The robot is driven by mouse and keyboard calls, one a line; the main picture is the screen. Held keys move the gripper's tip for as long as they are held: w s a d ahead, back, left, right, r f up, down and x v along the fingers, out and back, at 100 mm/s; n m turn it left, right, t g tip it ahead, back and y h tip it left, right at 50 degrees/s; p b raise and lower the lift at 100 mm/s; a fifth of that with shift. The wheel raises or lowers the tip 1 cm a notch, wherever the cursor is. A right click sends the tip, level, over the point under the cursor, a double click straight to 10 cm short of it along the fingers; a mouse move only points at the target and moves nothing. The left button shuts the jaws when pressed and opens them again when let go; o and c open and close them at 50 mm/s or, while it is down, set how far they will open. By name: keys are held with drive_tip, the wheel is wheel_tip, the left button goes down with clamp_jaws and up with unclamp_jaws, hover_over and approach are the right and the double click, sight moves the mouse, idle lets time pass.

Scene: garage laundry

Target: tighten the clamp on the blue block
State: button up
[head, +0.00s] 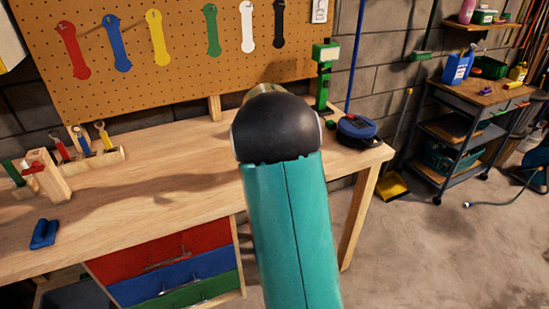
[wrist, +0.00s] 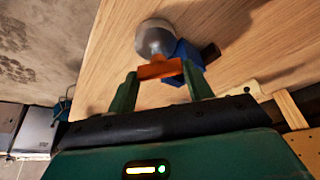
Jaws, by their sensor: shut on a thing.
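In the wrist view, my gripper (wrist: 160,72) has its two green fingers closed on an orange handle (wrist: 158,69). The handle sits in front of a rounded grey part (wrist: 155,38), which looks like part of the clamp. A blue block (wrist: 189,64) is right beside and partly behind the handle, above the wooden bench top. A dark brown piece (wrist: 210,53) sticks out beside the block. The rest of the clamp is hidden by the handle and fingers. In the head view my teal arm hides the gripper, and I cannot make out the clamp there.
The wooden workbench (head: 150,170) holds a tool rack (head: 95,160) and a small blue object (head: 44,233) at left, a green device (head: 323,80) and a blue round case (head: 357,128) at right. A pegboard (head: 180,60) stands behind. A shelf cart (head: 480,125) is far right.

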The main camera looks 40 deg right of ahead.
drive_tip(key=m+g, duration=0.1)
drive_tip(key=m, duration=0.2)
drive_tip(key=m+g, duration=0.1)
drive_tip(key=m, duration=0.2)
drive_tip(key=shift+w+a+m+g+h, duration=0.1)
drive_tip(key=shift+w+m+g+h, duration=0.05)
drive_tip(key=shift+m+g+h, duration=0.15)
idle(0.4)
drive_tip(key=o, duration=1)
